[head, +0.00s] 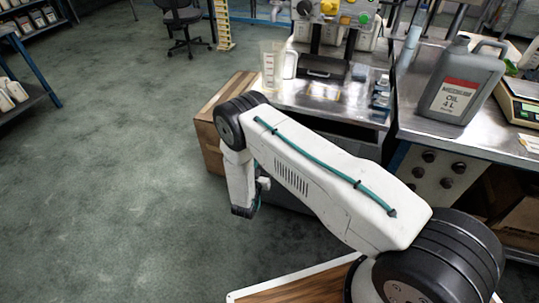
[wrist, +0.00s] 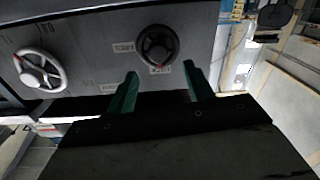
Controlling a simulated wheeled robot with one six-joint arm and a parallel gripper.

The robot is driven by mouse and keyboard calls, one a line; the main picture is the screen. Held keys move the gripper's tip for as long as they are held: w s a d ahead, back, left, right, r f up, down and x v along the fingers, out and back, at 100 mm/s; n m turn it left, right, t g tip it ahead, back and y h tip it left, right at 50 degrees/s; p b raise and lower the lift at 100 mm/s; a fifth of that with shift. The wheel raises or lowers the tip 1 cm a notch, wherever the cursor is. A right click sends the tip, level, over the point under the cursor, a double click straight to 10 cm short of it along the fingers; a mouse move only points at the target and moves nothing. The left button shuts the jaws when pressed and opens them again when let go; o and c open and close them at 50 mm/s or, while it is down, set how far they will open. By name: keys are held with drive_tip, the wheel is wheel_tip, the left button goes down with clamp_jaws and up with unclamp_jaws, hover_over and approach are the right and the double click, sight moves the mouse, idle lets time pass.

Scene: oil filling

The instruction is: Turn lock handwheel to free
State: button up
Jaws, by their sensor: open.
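In the wrist view, two handwheels sit on a grey panel (wrist: 95,25). A silver handwheel (wrist: 38,70) is at the left. The labels are too small to read, so I cannot tell which wheel is the lock. My gripper (wrist: 160,69) is open, its two green fingers apart and empty below the black wheel, seemingly not touching it. The head view shows my arm bent downward; neither wheel shows there.
In the head view, a steel bench (head: 330,95) stands beyond my arm. A grey oil canister (head: 462,85) stands on the right counter. A wooden crate (head: 208,120) is behind my arm's elbow. Open floor (head: 110,170) lies to the left.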

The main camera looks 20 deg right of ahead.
drive_tip(key=x, duration=0.7)
drive_tip(key=shift+d, duration=0.3)
drive_tip(key=shift+w+f, duration=0.1)
drive_tip(key=shift+w, duration=0.05)
drive_tip(key=c, duration=1)
